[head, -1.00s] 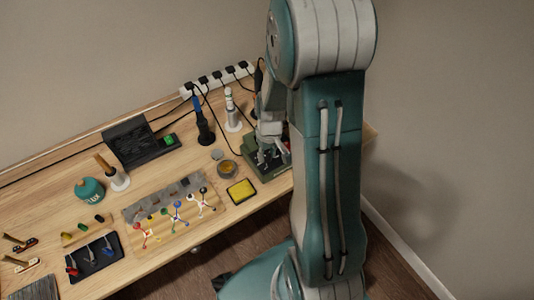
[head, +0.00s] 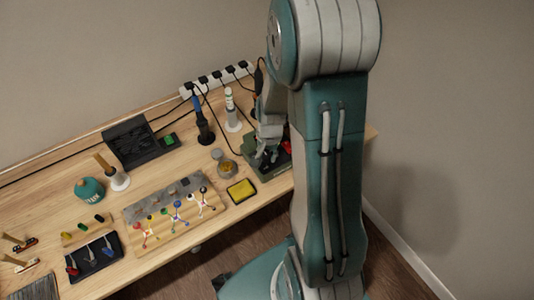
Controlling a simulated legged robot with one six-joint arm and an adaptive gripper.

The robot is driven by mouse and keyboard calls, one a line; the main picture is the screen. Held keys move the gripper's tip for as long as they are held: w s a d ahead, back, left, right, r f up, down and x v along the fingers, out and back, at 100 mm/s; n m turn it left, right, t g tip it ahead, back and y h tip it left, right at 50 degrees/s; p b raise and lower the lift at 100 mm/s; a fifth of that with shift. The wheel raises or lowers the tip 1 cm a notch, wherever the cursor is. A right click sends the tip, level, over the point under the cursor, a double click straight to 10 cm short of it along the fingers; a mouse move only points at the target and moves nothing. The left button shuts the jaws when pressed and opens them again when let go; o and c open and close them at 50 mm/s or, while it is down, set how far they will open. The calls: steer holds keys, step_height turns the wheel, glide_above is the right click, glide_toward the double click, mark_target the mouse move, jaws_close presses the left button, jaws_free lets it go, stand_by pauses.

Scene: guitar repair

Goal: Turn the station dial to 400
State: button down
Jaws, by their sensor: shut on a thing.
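The green soldering station (head: 254,146) stands at the right end of the workbench, in the head view. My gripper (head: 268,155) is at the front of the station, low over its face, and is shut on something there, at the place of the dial. The dial itself is hidden by my gripper, and its marks and setting cannot be read. A small red part (head: 287,146) of the station shows just right of my gripper. My arm covers the station's right side.
A yellow sponge in a tray (head: 241,190) and a small round tin (head: 226,168) sit left of the station. A blue-handled iron (head: 202,120) and a white-stand tool (head: 232,110) stand behind. A power strip (head: 216,79) with cables runs along the wall.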

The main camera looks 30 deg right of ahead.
mark_target(267, 158)
steer(key=m, duration=0.4)
steer(key=shift+w+m, duration=0.15)
steer(key=shift+m, duration=2.35)
steer(key=shift+h, duration=0.3)
steer(key=shift+c, duration=1.7)
jaws_free()
step_height(267, 158, up, 12)
steer(key=shift+s+a, duration=0.15)
steer(key=shift+s, duration=0.25)
